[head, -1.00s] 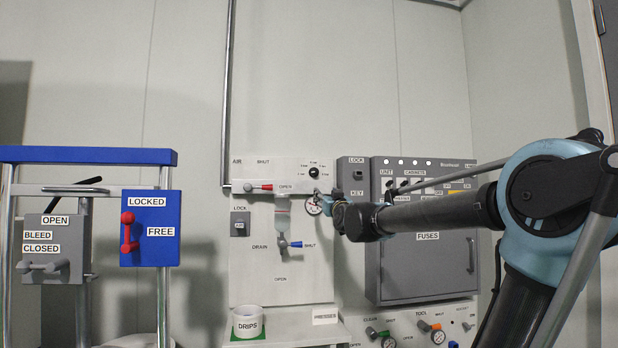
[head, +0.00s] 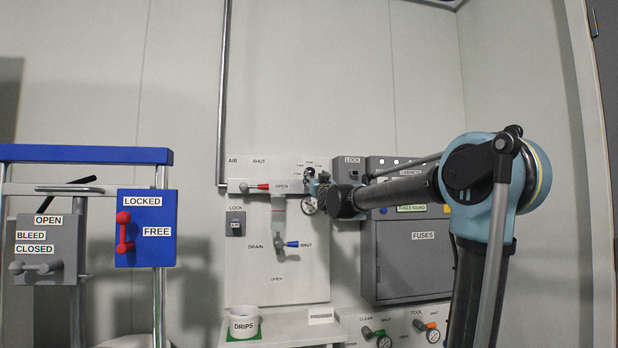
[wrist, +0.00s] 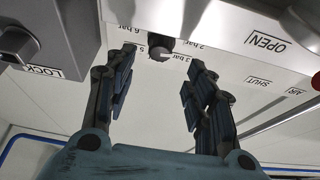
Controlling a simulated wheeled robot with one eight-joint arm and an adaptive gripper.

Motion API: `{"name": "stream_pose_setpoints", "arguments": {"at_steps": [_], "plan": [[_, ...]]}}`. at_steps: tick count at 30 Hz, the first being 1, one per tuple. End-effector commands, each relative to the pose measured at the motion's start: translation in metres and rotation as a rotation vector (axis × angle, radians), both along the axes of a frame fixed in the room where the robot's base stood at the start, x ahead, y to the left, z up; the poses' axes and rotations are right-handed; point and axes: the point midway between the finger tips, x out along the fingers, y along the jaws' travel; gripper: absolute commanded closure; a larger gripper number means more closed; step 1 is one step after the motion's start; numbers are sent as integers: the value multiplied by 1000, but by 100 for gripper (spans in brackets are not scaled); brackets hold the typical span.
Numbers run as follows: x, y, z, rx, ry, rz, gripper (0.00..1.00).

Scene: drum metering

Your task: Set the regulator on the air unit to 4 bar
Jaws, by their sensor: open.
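The regulator knob (wrist: 159,50) is a small dark round knob on the white air unit panel (head: 247,215). In the wrist view, which looks upside down, bar labels ring it, with 6 bar, 3 bar and 2 bar readable; its exact setting is too small to tell. My gripper (wrist: 162,62) is open, with one finger on each side of the knob in the picture and the fingertips short of it. The air gauge (head: 309,206) sits just below, partly hidden.
A red-handled valve (head: 257,187) and a blue-handled drain valve (head: 288,245) are left of my gripper. The grey lock box (head: 352,160) and fuse cabinet (head: 415,260) stand close on the right. A DRIPS cup (head: 243,323) stands on the ledge below.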

Motion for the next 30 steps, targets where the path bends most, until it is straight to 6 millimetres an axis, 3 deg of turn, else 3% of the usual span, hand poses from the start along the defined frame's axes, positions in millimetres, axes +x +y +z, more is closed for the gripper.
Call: {"name": "stream_pose_setpoints", "arguments": {"at_steps": [12, 28, 30], "plan": [[53, 15, 23, 0, 0, 0, 51], [65, 19, 28, 0, 0, 0, 51], [65, 19, 28, 0, 0, 0, 66]]}}
